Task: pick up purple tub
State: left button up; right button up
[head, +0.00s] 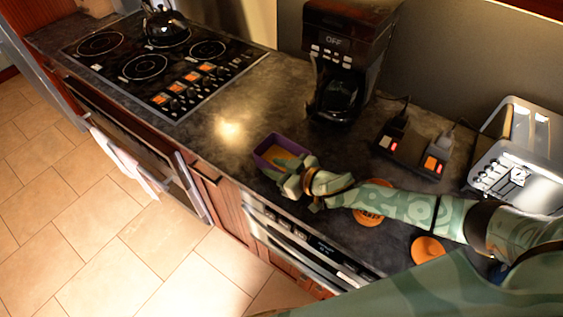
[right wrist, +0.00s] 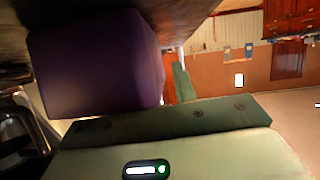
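My right gripper (head: 291,177) is at the tub's near right side, low over the counter. Its fingers look spread apart at the tub's edge. In the right wrist view the tub (right wrist: 95,65) fills the upper left, close to the gripper. One green finger (right wrist: 180,82) shows just right of it with a narrow gap; the other finger is hidden. My left gripper is not in view.
A coffee maker (head: 345,60) stands behind the tub. A stove top (head: 165,62) with a kettle (head: 165,25) lies left. A power strip (head: 412,150) and toaster (head: 518,150) stand right. Orange round things (head: 428,249) lie near my right arm. The counter left of the tub is clear.

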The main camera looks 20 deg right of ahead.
grip_shut()
jog(key=shift+s, duration=0.1)
